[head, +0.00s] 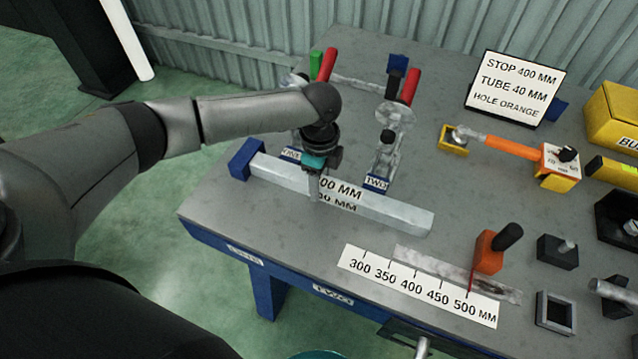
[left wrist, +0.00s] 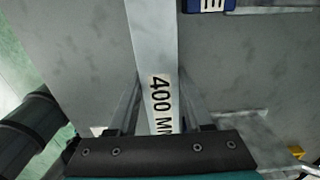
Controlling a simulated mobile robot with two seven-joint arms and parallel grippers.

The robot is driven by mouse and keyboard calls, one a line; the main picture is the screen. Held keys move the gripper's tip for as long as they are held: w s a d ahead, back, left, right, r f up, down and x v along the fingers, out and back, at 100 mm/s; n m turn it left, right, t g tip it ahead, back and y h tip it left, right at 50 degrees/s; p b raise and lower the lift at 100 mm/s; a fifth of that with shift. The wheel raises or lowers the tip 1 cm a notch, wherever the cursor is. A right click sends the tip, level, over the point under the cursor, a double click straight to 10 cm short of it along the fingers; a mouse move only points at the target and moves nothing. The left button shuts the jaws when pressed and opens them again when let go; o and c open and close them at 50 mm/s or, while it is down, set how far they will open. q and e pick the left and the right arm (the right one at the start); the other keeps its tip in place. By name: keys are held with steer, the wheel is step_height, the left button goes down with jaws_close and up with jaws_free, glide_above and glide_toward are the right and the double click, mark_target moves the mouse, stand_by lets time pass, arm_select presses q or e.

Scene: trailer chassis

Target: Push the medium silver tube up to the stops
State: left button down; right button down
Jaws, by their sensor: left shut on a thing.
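The silver square tube (head: 390,209) lies on the grey table near its front left part. A label on it reads 400 MM in the left wrist view (left wrist: 158,95). My left gripper (head: 314,192) comes down over the tube left of its middle and is shut on it. In the left wrist view the fingers (left wrist: 160,105) stand on both sides of the tube. A blue stop (head: 246,158) stands at the tube's left end; I cannot tell whether they touch. Another blue block (head: 397,62) stands at the back. My right gripper is not in view.
Toggle clamps with red handles (head: 409,86) stand behind the tube, by the tags ONE and TWO (head: 376,183). A ruler strip (head: 420,284) with an orange slider (head: 488,252) lies at the front right. A sign (head: 514,88) stands at the back. Black blocks (head: 557,251) crowd the right side.

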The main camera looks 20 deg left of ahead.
arm_select(q)
steer(key=shift+w+a+r, duration=0.1)
steer(key=shift+w+a, duration=0.3)
steer(key=shift+w, duration=0.3)
steer(key=c, duration=0.6)
jaws_free()
steer(key=o, duration=0.3)
steer(key=shift+o, duration=0.3)
steer(key=shift+s+d, duration=0.1)
steer(key=shift+d, duration=0.1)
